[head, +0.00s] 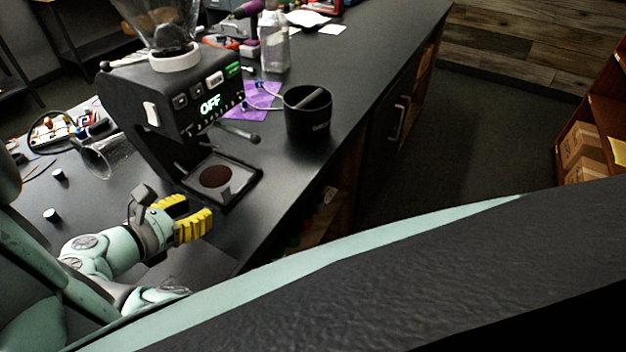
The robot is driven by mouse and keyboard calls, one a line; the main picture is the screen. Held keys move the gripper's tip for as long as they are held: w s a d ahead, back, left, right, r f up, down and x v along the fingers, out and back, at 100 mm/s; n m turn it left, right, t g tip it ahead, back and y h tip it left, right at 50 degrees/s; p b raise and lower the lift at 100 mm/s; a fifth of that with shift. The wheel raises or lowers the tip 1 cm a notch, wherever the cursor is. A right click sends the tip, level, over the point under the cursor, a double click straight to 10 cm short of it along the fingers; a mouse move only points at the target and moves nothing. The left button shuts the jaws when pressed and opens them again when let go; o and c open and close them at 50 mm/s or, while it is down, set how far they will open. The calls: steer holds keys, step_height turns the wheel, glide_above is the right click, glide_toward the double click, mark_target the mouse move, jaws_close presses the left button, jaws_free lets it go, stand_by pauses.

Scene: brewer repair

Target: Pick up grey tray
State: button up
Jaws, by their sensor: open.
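A dark grey, shallow square tray (243,190) lies at the foot of the black grinder (165,100), with a round brown patch of what looks like coffee grounds on it. My gripper (197,213), with yellow ribbed fingers, is just in front of the tray's near left corner, close to the counter's front edge. The fingers are apart and nothing shows between them. I cannot tell whether a finger touches the tray. Nearby, a flat greyish surface (185,268) shows beside my arm; I cannot tell what it is.
A black knock bin (308,115) with a bar across stands right of the grinder. A purple cloth (262,100) and a clear bottle (273,45) are behind. A clear funnel-like piece (100,158) and small dark knobs (58,175) lie at left. The counter's far right is clear.

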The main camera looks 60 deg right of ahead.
mark_target(227, 199)
steer(key=b+x, duration=0.2)
steer(key=x, duration=0.1)
steer(key=shift+d+f, duration=0.2)
steer(key=shift+f, duration=0.05)
steer(key=shift+d+f+b, duration=0.1)
steer(key=shift+d+b, duration=0.35)
steer(key=shift+d, duration=0.1)
steer(key=shift+w+p+x, duration=0.2)
steer(key=shift+p+x, duration=0.1)
steer(key=shift+x, duration=0.45)
steer(key=shift+w+p+x, duration=0.15)
steer(key=shift+p+x, duration=0.1)
steer(key=shift+x, duration=1.6)
steer(key=shift+o, duration=0.3)
steer(key=shift+f, duration=0.1)
steer(key=shift+a, duration=0.1)
jaws_close()
